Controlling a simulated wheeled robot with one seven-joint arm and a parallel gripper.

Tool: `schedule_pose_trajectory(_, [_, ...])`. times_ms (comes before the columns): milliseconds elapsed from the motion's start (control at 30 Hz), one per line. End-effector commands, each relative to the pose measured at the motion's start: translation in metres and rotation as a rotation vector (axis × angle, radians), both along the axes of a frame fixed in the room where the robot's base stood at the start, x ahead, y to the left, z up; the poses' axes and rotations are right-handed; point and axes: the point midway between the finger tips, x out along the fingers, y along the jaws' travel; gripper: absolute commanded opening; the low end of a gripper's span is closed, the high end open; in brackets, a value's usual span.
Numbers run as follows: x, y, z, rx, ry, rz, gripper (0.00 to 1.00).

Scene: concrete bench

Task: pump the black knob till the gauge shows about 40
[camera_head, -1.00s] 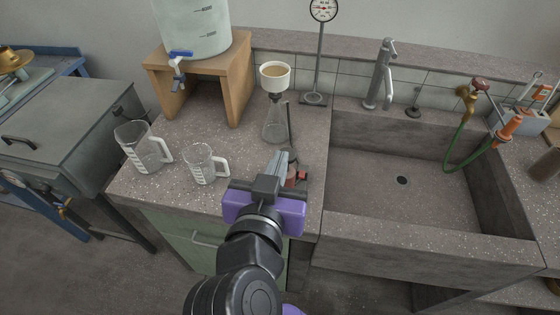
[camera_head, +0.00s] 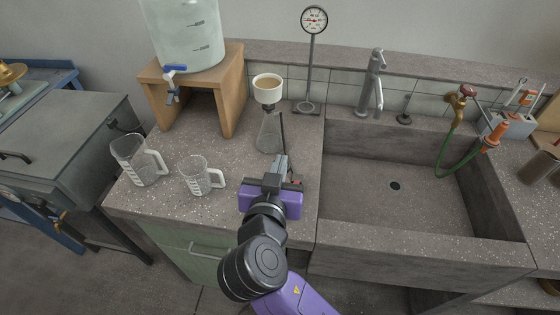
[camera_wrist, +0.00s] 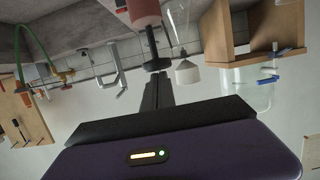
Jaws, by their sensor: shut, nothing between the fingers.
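The gauge (camera_head: 314,19) is a round white dial on a thin stand at the back of the bench. Its needle is too small to read surely. In the upside-down wrist view, a black knob (camera_wrist: 157,64) sits at the end of a red-brown cylinder (camera_wrist: 145,12). My gripper (camera_wrist: 157,77) is shut and empty, with its fingertips close to the knob; I cannot tell whether they touch. In the head view, my gripper (camera_head: 282,160) hides the knob and most of the red-brown body.
A flask (camera_head: 269,135) with a white funnel (camera_head: 268,88) stands just behind my gripper. Two jugs (camera_head: 138,160) (camera_head: 198,177) stand to the left, near a wooden stand (camera_head: 232,93) bearing a large container (camera_head: 190,35). The sink (camera_head: 370,190) is empty on the right.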

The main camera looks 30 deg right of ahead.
Motion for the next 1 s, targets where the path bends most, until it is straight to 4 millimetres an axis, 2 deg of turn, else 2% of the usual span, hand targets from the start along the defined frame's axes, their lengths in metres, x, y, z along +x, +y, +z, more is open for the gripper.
schedule_pose_trajectory(267, [0.000,0.000,-0.007,0.000,0.000,-0.001,0.00])
schedule_pose_trajectory(600, [0.000,-0.001,-0.042,0.000,0.001,-0.001,0.00])
schedule_pose_trajectory(1000, [0.000,0.000,-0.044,0.001,0.008,-0.001,0.00])
